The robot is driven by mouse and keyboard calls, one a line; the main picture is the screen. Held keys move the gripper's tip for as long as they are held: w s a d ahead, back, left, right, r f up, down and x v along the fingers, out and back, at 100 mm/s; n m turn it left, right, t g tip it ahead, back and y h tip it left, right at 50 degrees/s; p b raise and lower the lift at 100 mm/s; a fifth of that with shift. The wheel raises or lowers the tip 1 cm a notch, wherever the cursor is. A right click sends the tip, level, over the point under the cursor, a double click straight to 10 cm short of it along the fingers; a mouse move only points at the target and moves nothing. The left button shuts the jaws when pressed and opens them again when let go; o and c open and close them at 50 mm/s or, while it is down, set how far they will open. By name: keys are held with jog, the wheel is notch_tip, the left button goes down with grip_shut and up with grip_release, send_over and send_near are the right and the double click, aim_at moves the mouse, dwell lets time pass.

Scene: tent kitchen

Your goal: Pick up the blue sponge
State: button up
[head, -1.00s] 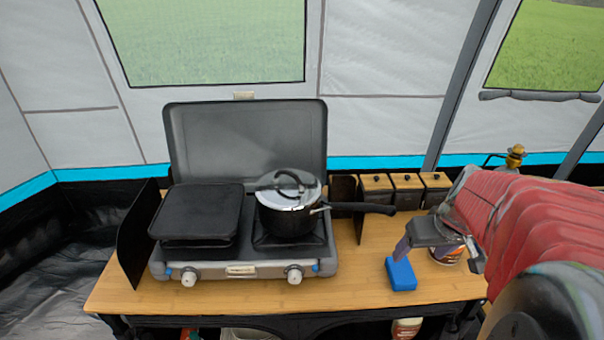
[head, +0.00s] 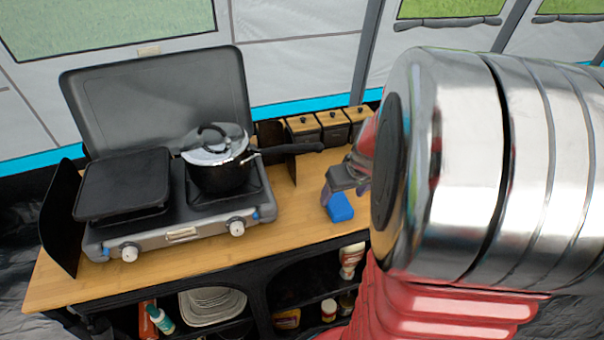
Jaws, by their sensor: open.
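The blue sponge (head: 340,208) lies on the wooden tabletop, right of the stove and near the table's front edge. My gripper (head: 345,186) is open, with its visible purple-grey finger at the sponge's left side. I cannot tell whether that finger touches the sponge. The other fingertip is not clearly visible, and my arm covers the area just right of the sponge.
A grey camping stove (head: 180,217) holds a lidded black pot (head: 220,172) whose handle points toward my gripper. Several dark boxes with wooden lids (head: 333,126) stand at the back. Bare tabletop (head: 285,222) lies left of the sponge.

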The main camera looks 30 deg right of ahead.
aim_at(338, 202)
jog(key=shift+w+f, duration=0.15)
jog(key=shift+f, duration=0.25)
jog(key=shift+d, duration=0.1)
jog(key=shift+x, duration=2.6)
jog(key=c, duration=1.2)
jog(key=shift+r, duration=0.1)
